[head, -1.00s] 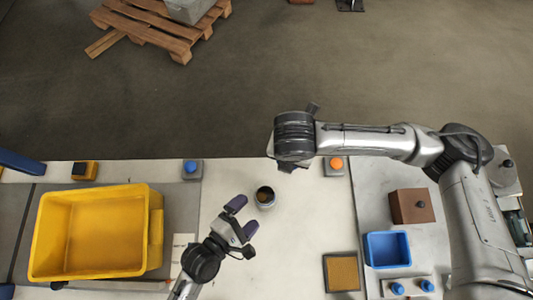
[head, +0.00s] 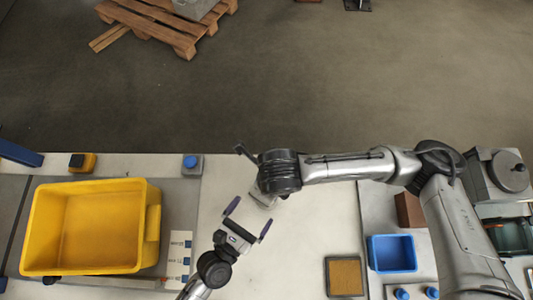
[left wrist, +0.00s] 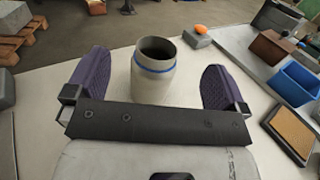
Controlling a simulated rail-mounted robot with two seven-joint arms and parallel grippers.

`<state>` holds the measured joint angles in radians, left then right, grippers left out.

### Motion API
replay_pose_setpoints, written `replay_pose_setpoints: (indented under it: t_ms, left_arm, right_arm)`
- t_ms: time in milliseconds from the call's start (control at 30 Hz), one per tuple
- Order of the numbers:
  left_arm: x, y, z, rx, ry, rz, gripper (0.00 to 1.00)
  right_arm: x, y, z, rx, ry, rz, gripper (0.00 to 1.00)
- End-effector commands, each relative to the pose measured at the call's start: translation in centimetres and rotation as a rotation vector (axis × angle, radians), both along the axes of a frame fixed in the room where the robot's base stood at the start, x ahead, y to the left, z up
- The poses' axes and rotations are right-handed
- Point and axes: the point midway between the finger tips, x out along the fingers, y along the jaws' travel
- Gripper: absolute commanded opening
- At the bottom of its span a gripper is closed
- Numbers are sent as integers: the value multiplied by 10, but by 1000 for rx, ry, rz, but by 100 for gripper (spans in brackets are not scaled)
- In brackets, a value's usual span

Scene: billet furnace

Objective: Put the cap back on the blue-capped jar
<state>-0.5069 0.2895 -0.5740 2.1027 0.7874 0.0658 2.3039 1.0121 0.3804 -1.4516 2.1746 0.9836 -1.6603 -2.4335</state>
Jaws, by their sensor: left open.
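An uncapped grey jar with a blue band (left wrist: 154,70) stands upright, its dark mouth open. In the left wrist view it shows between the two purple fingers of my left gripper (head: 249,217), with a gap on each side. This gripper is open and empty. In the head view the jar is largely or wholly hidden by my right arm's end. My right gripper (head: 252,168) is over that spot; its fingers are mostly hidden and I cannot tell their state. Two blue round pieces (head: 402,293) (head: 432,292) sit at the lower right; I cannot tell whether either is the cap.
A yellow bin (head: 152,220) stands left. A grey block with a blue knob (head: 191,162) is at the back edge. A blue tray (head: 391,253), a brown box (head: 409,210) and a tan framed pad (head: 346,277) are on the right. The front middle is clear.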

Motion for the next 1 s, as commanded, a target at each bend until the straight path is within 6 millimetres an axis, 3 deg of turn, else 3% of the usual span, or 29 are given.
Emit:
replay_pose_setpoints:
  t_ms: [367, 567, 867, 1000]
  left_arm:
    - [0, 0, -3, 2, 0, -1, 100]
    - [0, 0, -27, 7, -1, -3, 100]
    - [0, 0, -83, 7, 0, -2, 100]
    - [22, -15, -80, -1, -3, 1, 100]
  right_arm:
    - [0, 0, 0, 0, 0, -1, 44]
    - [0, 0, 0, 0, 0, -2, 44]
    - [0, 0, 0, 0, 0, -2, 44]
    - [0, 0, 0, 0, 0, -2, 44]
